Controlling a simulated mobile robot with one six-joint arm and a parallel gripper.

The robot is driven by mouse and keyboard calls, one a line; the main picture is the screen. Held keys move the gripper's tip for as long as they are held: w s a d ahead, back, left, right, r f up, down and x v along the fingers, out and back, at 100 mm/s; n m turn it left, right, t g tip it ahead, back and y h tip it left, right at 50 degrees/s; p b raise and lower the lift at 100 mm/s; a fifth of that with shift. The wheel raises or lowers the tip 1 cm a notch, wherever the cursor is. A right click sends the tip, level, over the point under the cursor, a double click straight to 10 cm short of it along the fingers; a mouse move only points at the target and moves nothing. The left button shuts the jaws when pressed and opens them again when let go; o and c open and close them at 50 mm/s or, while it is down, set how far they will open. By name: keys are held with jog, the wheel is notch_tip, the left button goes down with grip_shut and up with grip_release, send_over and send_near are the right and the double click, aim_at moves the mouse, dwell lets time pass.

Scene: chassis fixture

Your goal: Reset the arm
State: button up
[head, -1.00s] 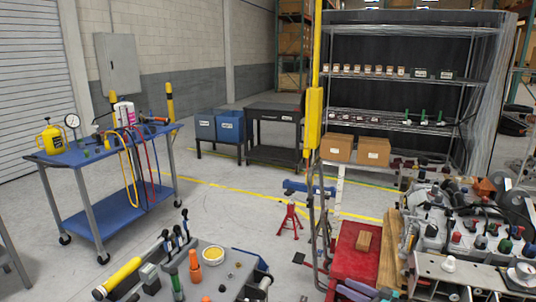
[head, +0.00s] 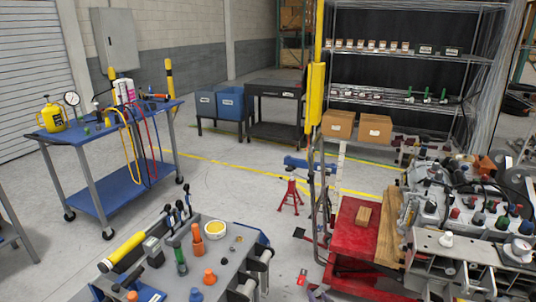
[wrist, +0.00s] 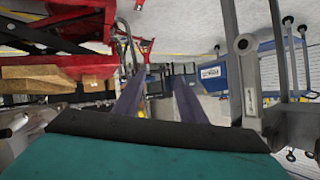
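My gripper (wrist: 158,84) shows in the wrist view as two purple-grey fingers set well apart, with nothing between them. It is open and empty. A teal surface with a dark edge fills the bottom of that view and hides what lies behind it. In the head view I cannot clearly make out the gripper at the bottom edge.
A grey tool bench (head: 200,262) stands in front, with a red cart (head: 352,238) to its right and a cluttered machine bench (head: 445,245) farther right. A blue cart (head: 115,190) is at left.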

jog(key=s+d+f+m+g+h, duration=0.1)
jog(key=s+f+g+h, duration=0.1)
jog(key=s+f+g, duration=0.5)
jog(key=s+d+f+m+g+h, duration=0.1)
jog(key=s+f+g+h, duration=0.15)
jog(key=s+f, duration=0.9)
jog(key=s+a+r+n+g+y, duration=0.1)
jog(key=s+g, duration=0.3)
jog(key=s, duration=0.7)
jog(key=s+a+r+n+g+y, duration=0.2)
jog(key=s+g, duration=0.3)
jog(key=s, duration=0.5)
jog(key=shift+s+a+r+n, duration=0.4)
jog(key=shift+a+r, duration=0.1)
jog(key=shift+a, duration=0.25)
jog(key=shift+c, duration=0.7)
jog(key=shift+s, duration=0.15)
